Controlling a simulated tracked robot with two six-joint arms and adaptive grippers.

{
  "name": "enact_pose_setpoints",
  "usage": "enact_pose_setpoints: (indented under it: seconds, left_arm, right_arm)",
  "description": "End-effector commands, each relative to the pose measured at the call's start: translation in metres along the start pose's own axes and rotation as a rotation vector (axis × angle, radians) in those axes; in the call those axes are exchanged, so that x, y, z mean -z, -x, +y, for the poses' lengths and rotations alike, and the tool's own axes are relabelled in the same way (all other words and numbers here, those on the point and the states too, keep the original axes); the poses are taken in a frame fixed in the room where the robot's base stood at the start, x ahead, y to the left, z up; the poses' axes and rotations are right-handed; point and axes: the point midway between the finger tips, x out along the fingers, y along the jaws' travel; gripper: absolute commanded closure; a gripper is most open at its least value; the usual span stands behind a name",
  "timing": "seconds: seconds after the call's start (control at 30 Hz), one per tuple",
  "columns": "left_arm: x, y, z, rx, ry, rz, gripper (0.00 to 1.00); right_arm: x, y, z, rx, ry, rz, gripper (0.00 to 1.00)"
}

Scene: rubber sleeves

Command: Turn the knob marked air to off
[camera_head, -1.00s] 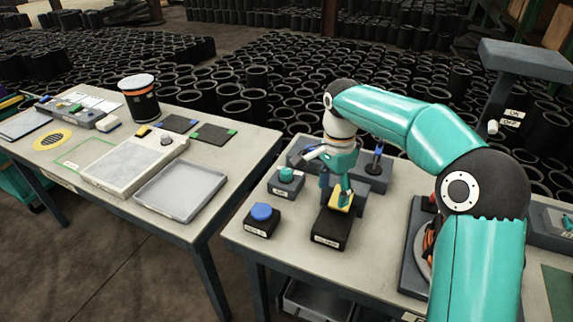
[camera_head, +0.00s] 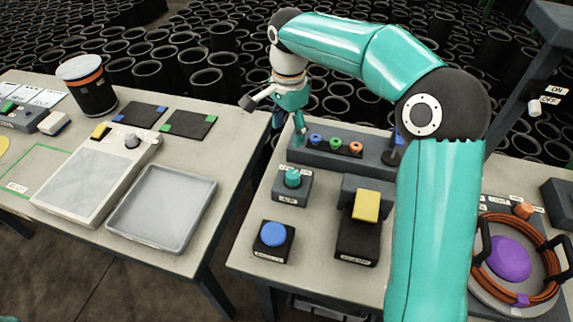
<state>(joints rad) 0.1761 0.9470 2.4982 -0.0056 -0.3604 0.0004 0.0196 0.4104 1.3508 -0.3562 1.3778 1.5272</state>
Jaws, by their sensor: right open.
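The air knob (camera_head: 292,178) is teal and sits on a small grey box (camera_head: 289,199) with a white label on its front, on the right-hand table. The small writing around the knob is too fine to read surely. My right gripper (camera_head: 300,138) points down just behind the knob, near the left end of a grey block with coloured knobs.
A blue button (camera_head: 273,235) stands in front of the air box, and a yellow-topped pedal (camera_head: 366,206) to its right. The grey block (camera_head: 372,158) carries several small coloured knobs. A purple-centred reel (camera_head: 508,260) lies at right. A gap separates the tables.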

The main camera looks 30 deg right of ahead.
Motion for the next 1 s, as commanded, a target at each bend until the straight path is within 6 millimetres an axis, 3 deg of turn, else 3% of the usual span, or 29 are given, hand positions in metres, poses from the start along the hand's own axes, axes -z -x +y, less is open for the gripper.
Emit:
enact_pose_setpoints:
  seconds: [0.2, 0.7, 1.0]
  left_arm:
    - [-0.001, 0.001, 0.0, 0.0, 0.001, -0.002, 1.0]
    - [0.0, 0.011, 0.004, 0.0, 0.001, -0.001, 1.0]
    - [0.0, 0.015, 0.005, 0.0, 0.001, -0.001, 1.0]
  right_arm:
    - [0.014, -0.035, 0.006, -0.012, -0.034, -0.001, 0.33]
    - [0.018, -0.138, 0.009, -0.012, -0.041, -0.002, 0.33]
    - [0.018, -0.164, 0.008, -0.008, -0.042, 0.0, 0.33]
